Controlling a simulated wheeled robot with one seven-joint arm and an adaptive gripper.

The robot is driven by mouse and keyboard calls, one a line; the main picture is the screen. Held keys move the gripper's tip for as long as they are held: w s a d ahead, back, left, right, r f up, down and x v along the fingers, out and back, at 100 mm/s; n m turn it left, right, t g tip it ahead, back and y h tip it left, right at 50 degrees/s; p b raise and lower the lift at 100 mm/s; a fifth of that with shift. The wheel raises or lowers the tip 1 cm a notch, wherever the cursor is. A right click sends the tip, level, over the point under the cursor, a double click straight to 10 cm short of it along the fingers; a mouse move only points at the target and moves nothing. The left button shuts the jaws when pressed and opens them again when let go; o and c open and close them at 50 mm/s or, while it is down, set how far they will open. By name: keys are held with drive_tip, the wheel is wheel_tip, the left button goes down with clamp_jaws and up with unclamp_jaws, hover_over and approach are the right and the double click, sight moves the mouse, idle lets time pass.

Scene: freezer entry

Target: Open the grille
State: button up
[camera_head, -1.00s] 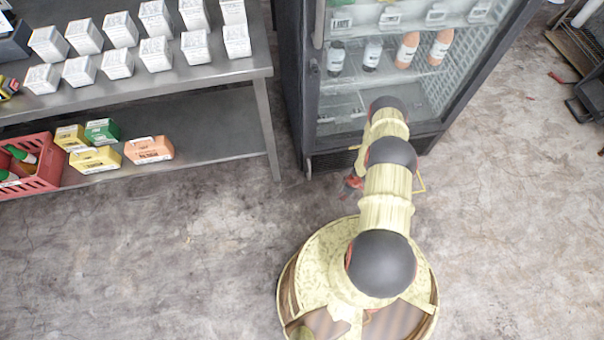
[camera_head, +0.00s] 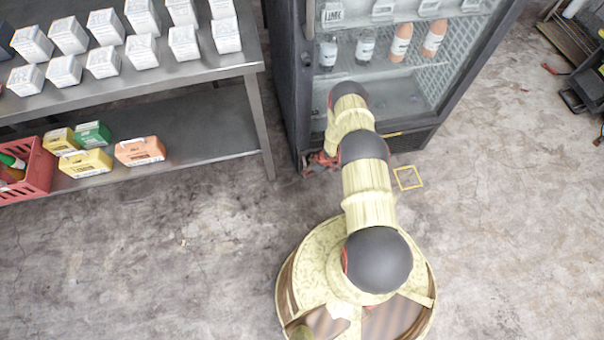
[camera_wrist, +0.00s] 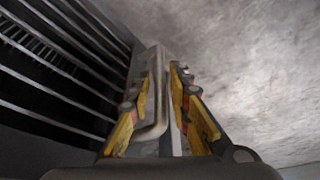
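The dark slatted grille (camera_head: 400,142) is at the foot of the glass-door fridge (camera_head: 290,100), mostly hidden behind my arm in the head view. In the wrist view its dark slats (camera_wrist: 60,65) fill the left side. A bent grey metal handle (camera_wrist: 158,65) stands out beside the slats. My gripper (camera_wrist: 165,85) is open, with one yellow finger on each side of the handle; whether either finger touches it I cannot tell. In the head view my gripper (camera_head: 320,162) is low at the fridge's front left corner, small and partly covered by my arm.
A metal shelf (camera_head: 190,135) with white boxes (camera_head: 105,62), coloured cartons (camera_head: 140,151) and a red basket (camera_head: 30,170) stands to the left. A yellow square outline (camera_head: 408,178) is on the floor right of my arm. The concrete floor in front is clear.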

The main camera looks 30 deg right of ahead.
drive_tip(key=x, duration=0.1)
drive_tip(key=b+x, duration=0.1)
drive_tip(key=x, duration=0.1)
drive_tip(key=b+x, duration=0.1)
drive_tip(key=x, duration=0.1)
drive_tip(key=shift+w+a, duration=0.45)
drive_tip(key=shift+w, duration=0.05)
drive_tip(key=shift+c, duration=1)
clamp_jaws()
